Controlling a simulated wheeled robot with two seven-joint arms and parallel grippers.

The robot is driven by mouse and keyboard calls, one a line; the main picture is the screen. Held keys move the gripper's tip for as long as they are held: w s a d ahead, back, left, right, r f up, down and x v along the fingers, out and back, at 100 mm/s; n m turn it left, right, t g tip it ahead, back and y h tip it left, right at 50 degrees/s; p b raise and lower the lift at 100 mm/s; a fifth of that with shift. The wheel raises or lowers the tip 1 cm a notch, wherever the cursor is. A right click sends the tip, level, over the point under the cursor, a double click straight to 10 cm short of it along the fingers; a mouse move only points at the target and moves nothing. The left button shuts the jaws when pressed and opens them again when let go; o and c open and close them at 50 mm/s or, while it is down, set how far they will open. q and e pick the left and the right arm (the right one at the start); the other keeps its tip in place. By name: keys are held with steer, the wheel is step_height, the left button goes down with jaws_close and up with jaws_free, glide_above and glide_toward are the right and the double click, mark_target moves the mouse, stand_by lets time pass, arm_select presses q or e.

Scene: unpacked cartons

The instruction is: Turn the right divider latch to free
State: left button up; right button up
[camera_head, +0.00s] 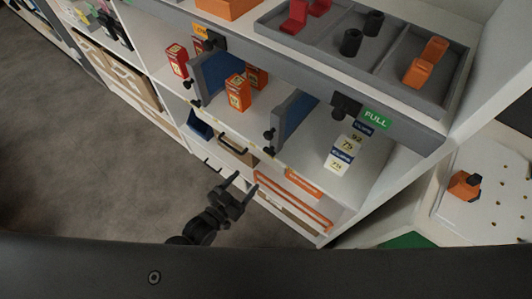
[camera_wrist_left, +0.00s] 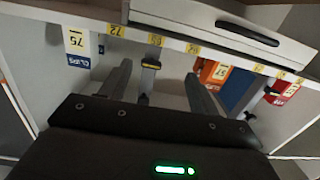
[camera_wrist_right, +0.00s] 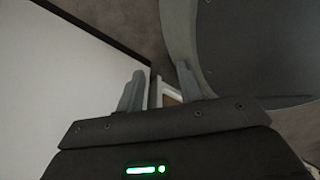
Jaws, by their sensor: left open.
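The right divider (camera_head: 292,118) is a grey-edged blue panel on the shelf, with black latch parts (camera_head: 268,150) at its lower front end. In the left wrist view, a black latch post with a yellow mark (camera_wrist_left: 150,68) shows between the fingers and beyond them. The latch's exact setting is too small to tell. The left divider (camera_head: 212,75) stands further left. My left gripper (camera_head: 246,181) is open and empty, in front of and below the shelf edge, apart from the latch. My right gripper (camera_wrist_right: 160,72) shows only in its wrist view, open and empty.
Red and orange boxes (camera_head: 238,92) stand around the left divider. White clips boxes (camera_head: 342,152) stand right of the right divider. A grey tray (camera_head: 385,75) is on the shelf above. A drawer with a black handle (camera_head: 232,146) lies below. The floor at left is clear.

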mark_target(267, 154)
arm_select(q)
steer(key=shift+t+h, duration=0.3)
steer(key=shift+h, duration=0.1)
steer(key=w+d+r+b, duration=0.1)
steer(key=w, duration=0.1)
steer(key=w+d+r+b, duration=0.1)
steer(key=w+d, duration=0.1)
steer(key=w+d+r+b, duration=0.1)
steer(key=w+d, duration=0.1)
steer(key=shift+w+d+r, duration=0.1)
steer(key=shift+w+d, duration=0.05)
steer(key=shift+w, duration=0.05)
steer(key=shift+b+x, duration=0.6)
steer(key=shift+x, duration=0.95)
steer(key=shift+r, duration=0.15)
arm_select(e)
steer(key=d+f, duration=0.1)
steer(key=f, duration=0.1)
steer(key=w+d+f, duration=0.1)
steer(key=shift+w+d+f, duration=0.15)
steer(key=shift+d+f, duration=0.25)
